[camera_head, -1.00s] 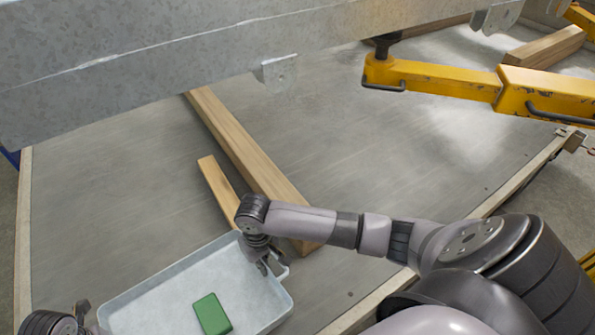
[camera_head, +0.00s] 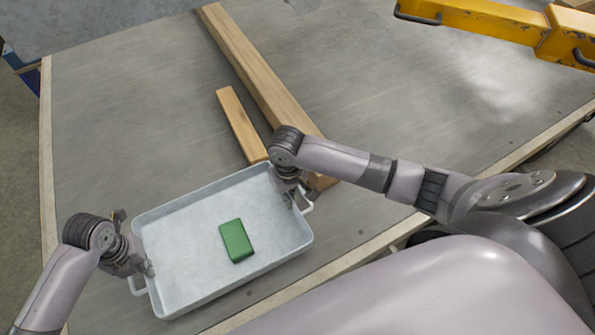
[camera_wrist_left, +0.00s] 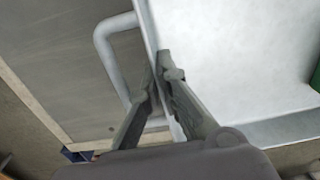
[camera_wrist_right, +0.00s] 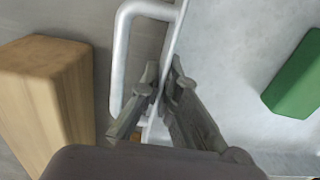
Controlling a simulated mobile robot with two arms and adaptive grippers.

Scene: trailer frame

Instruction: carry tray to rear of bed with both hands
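A light grey tray (camera_head: 185,297) with a raised rim and a handle loop at each end is over the front part of the trailer bed (camera_head: 120,100). A green block (camera_head: 237,241) lies inside it. My left gripper (camera_head: 146,268) is closed on the tray's left end wall; its fingers (camera_wrist_left: 160,76) straddle the wall beside the handle. My right gripper (camera_head: 294,198) is closed the same way on the right end wall, its fingers (camera_wrist_right: 167,78) beside that handle. Whether the tray touches the bed or hangs slightly above it I cannot tell.
A long wooden beam (camera_head: 255,75) and a shorter wooden piece (camera_head: 240,122) lie on the bed just behind the tray's right corner. A yellow metal arm (camera_head: 490,22) is at the upper right. The bed left of the beams is clear.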

